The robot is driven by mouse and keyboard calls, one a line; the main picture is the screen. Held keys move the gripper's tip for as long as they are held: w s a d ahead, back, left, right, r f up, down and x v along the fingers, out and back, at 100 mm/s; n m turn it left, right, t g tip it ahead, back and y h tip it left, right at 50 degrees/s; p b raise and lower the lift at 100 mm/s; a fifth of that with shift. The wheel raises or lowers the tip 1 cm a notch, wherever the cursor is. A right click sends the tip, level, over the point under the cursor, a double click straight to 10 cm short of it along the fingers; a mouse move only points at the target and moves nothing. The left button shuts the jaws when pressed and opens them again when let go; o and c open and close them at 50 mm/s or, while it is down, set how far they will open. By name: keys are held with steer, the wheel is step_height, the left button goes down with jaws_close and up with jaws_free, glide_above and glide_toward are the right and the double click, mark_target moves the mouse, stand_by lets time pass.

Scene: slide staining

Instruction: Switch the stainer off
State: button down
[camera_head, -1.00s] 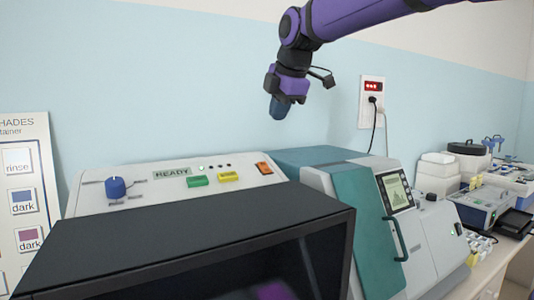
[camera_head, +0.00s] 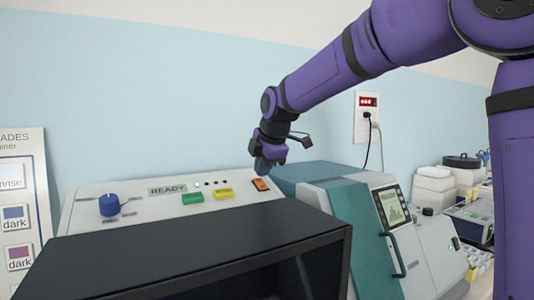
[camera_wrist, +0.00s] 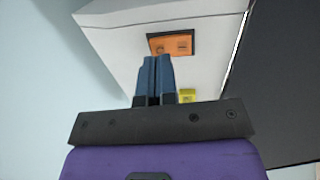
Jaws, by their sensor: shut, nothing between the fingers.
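The stainer (camera_head: 90,216) is a light-grey machine with a sloped top panel and a dark hood in front. Its panel bears a blue knob (camera_head: 109,204), a READY display (camera_head: 167,189), a green button (camera_head: 193,198), a yellow button (camera_head: 223,194) and an orange rocker switch (camera_head: 261,184) at the right end. My gripper (camera_head: 262,167) is shut and empty, its blue fingertips just above and behind the orange switch. In the wrist view the closed fingertips (camera_wrist: 156,62) point at the orange switch (camera_wrist: 172,44), just short of it in the picture; contact cannot be told.
A teal and grey machine (camera_head: 345,220) with a screen stands right of the stainer. A wall socket (camera_head: 366,117) with a plugged cord is behind it. A shade chart (camera_head: 20,200) stands at the left. The air above the panel's left part is clear.

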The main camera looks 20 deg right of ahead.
mark_target(261, 184)
steer(key=shift+x, duration=1)
steer(key=shift+w+f, duration=0.1)
steer(key=shift+f, duration=0.15)
steer(key=shift+s, duration=0.25)
steer(key=shift+s+d, duration=0.1)
steer(key=shift+s, duration=0.4)
